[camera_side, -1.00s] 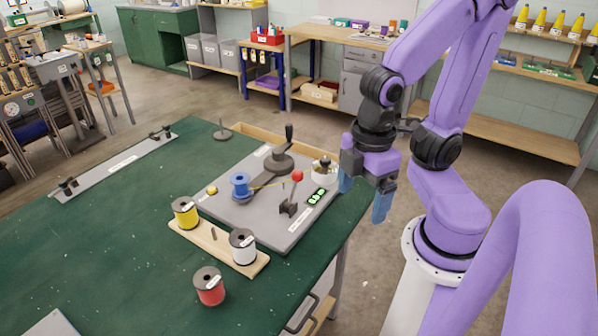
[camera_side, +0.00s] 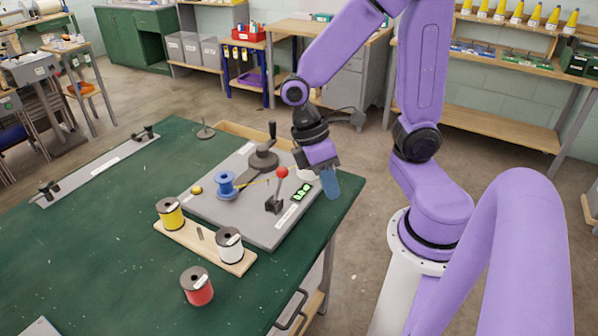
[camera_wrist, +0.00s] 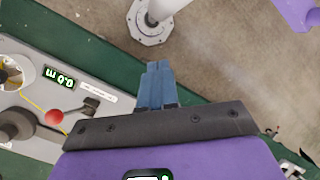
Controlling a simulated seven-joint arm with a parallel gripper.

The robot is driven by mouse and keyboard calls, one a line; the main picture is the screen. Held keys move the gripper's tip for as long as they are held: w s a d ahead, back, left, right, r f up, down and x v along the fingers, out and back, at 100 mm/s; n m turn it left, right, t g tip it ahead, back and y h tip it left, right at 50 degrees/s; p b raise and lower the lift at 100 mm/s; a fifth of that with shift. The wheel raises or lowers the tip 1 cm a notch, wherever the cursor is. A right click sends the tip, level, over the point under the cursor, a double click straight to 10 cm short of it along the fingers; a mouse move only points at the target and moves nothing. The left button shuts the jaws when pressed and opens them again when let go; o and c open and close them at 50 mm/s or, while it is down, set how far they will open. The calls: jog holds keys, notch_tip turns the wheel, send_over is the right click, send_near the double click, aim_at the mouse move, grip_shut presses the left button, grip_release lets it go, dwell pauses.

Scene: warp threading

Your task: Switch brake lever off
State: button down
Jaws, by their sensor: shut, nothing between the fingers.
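The brake lever is a dark stick with a red ball knob (camera_side: 281,172) on a dark base (camera_side: 274,205), on the right part of a grey winding board. It stands nearly upright, leaning slightly right in the side view. In the wrist view the red knob (camera_wrist: 53,117) is at the left, beside its dark base. My gripper (camera_side: 331,184) has its blue fingers together, with nothing between them. It is right of the lever, apart from it, near the table's right edge. In the wrist view the fingertips (camera_wrist: 158,68) point toward the table edge and floor.
The board (camera_side: 240,222) also carries a blue spool (camera_side: 227,184), a dark crank (camera_side: 263,158) and a green-digit display (camera_side: 302,192). A yellow thread runs from the spool toward the right. Yellow (camera_side: 171,214), white (camera_side: 229,245) and red (camera_side: 197,286) spools stand in front.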

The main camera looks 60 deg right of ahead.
aim_at(278, 189)
jog(key=w+d+f+m+y, duration=0.8)
jog(key=d+m+y, duration=0.3)
jog(key=y, duration=0.4)
jog(key=d+f+m+t, duration=0.2)
jog(key=d+m+t, duration=0.1)
jog(key=t, duration=0.3)
jog(key=d+f+m+t+h, duration=0.1)
jog(key=d+f+m+t, duration=0.2)
jog(key=t, duration=0.4)
jog(key=s+d+f+m+t+h, duration=0.1)
jog(key=d+f+m+t, duration=0.1)
jog(key=d+m+t, duration=0.3)
jog(key=shift+d+f+t, duration=0.3)
jog(key=shift+d+t, duration=0.4)
jog(key=shift+t, duration=0.2)
jog(key=shift+s+d+f+m+t+h, duration=0.2)
jog(key=shift+d+f+m+t+h, duration=0.2)
jog(key=shift+m+t+h, duration=0.4)
jog(key=shift+w+r, duration=0.1)
jog(key=x, duration=0.9)
jog(key=shift+a, duration=0.15)
jog(key=a, duration=0.2)
jog(key=w+a+r, duration=0.1)
jog(key=shift+w, duration=0.1)
jog(key=shift+w+a+r, duration=0.1)
jog(key=shift+a, duration=0.4)
